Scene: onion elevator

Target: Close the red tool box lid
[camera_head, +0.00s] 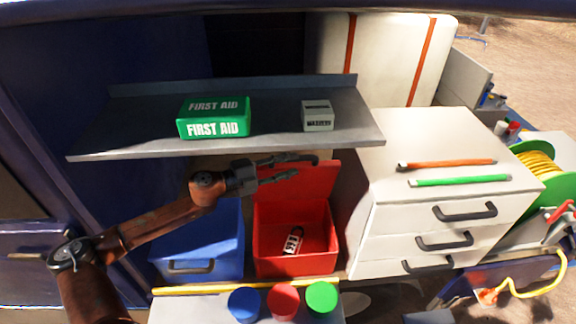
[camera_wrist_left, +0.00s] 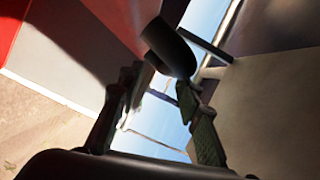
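The red tool box (camera_head: 272,236) stands open below the grey shelf, with a small labelled item (camera_head: 293,240) inside it. Its red lid (camera_head: 318,185) is raised at the back. My left gripper (camera_head: 302,166) reaches in from the left, in front of the lid's upper part. In the left wrist view its two fingers (camera_wrist_left: 158,88) are apart, so it is open. A dark rounded bar (camera_wrist_left: 168,46) shows just beyond the fingertips; it may be the lid's handle, but I cannot tell whether they touch it. My right gripper is not in view.
The grey shelf (camera_head: 160,132) above holds a green first aid box (camera_head: 214,117) and a small white box (camera_head: 317,116). A blue box (camera_head: 225,240) stands left of the red box. White drawers (camera_head: 400,228) stand right. Three coloured lids, one red (camera_head: 283,300), sit in front.

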